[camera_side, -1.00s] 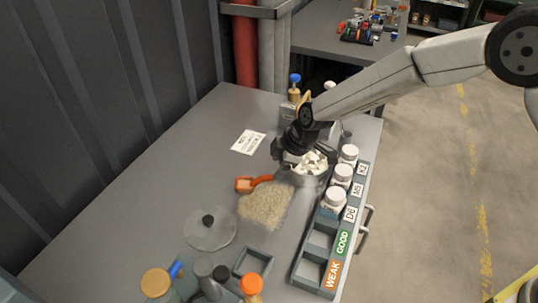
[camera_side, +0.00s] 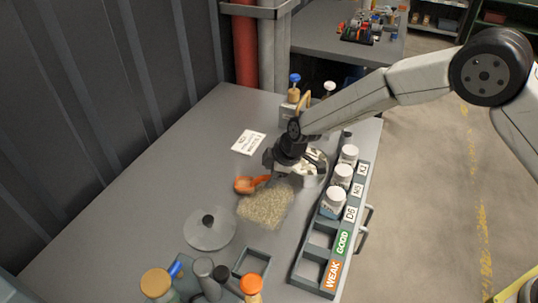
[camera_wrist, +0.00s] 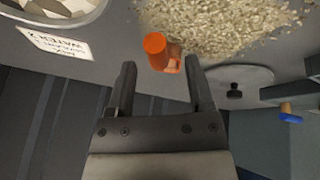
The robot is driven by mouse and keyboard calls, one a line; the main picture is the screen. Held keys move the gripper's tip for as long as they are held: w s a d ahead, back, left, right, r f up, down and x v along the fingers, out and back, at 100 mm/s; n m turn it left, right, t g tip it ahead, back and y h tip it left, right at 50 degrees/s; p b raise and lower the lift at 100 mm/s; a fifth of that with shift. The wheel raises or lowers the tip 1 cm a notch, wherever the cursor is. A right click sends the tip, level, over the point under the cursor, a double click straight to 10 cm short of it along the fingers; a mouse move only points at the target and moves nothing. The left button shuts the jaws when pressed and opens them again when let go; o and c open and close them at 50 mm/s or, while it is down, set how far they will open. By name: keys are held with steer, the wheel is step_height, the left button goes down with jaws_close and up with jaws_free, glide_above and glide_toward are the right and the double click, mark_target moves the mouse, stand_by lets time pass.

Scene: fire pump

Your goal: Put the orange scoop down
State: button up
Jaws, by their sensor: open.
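The orange scoop (camera_side: 246,184) lies on the grey table at the upper left edge of the pile of pale grain (camera_side: 265,208). In the wrist view, the orange scoop (camera_wrist: 157,50) shows just beyond my fingertips, roughly midway between them. My gripper (camera_wrist: 162,76) is open, with nothing seen held between its fingers. In the side view, my gripper (camera_side: 269,163) is low over the table, just above and right of the scoop. Part of the scoop's handle is close to or behind the fingers there; I cannot tell whether they touch.
A round bowl (camera_side: 322,178) stands right of my gripper, partly hidden by it. A rack (camera_side: 314,252) with white-capped jars runs along the right edge. A round lid (camera_side: 209,239) with a dark knob lies front left. Clear table lies left of the scoop, near the paper sign (camera_side: 248,143).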

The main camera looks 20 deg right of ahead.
mark_target(268, 176)
steer(key=shift+x, duration=1.55)
jaws_close()
